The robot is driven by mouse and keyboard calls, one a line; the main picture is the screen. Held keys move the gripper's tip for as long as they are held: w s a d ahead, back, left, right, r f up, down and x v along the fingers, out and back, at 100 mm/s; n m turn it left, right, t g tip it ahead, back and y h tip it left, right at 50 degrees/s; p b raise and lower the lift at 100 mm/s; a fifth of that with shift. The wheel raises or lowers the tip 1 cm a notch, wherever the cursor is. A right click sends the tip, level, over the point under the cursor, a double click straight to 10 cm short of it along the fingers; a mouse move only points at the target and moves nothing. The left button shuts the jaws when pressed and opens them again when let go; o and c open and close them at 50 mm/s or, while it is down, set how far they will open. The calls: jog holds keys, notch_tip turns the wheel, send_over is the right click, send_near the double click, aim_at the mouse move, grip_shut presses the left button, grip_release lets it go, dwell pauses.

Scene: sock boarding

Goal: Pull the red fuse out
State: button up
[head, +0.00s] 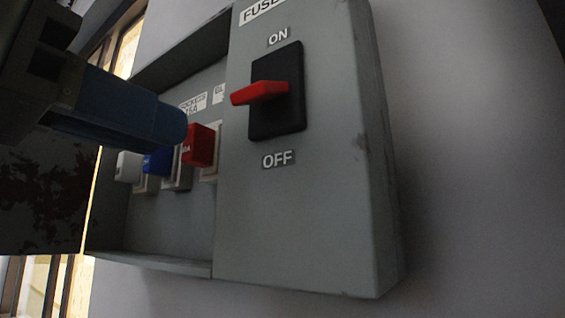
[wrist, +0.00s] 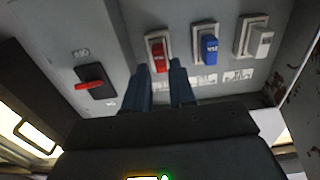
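The red fuse (head: 198,145) sits in its socket in the recessed part of the grey fuse box, nearest the switch panel. In the wrist view the red fuse (wrist: 159,56) shows just beyond and between my fingertips. My gripper (wrist: 159,68) is open, with a clear gap between its two blue fingers. In the head view a blue finger of my gripper (head: 180,125) reaches in from the left, close to the red fuse and partly in front of the row. I cannot tell whether the fingers touch the fuse.
A blue fuse (head: 158,161) and a white fuse (head: 129,167) sit beside the red one. The red switch handle (head: 262,92) juts from a black plate between ON and OFF labels; its setting is unclear. The box's raised front (head: 300,220) borders the recess. Wall lies right.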

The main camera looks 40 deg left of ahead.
aim_at(201, 148)
jog(key=shift+w+a, duration=0.15)
jog(key=shift+w, duration=0.9)
jog(key=shift+w+a, duration=0.1)
jog(key=shift+w, duration=0.95)
dwell(0.6)
jog(key=shift+s, duration=0.15)
dwell(0.4)
grip_shut()
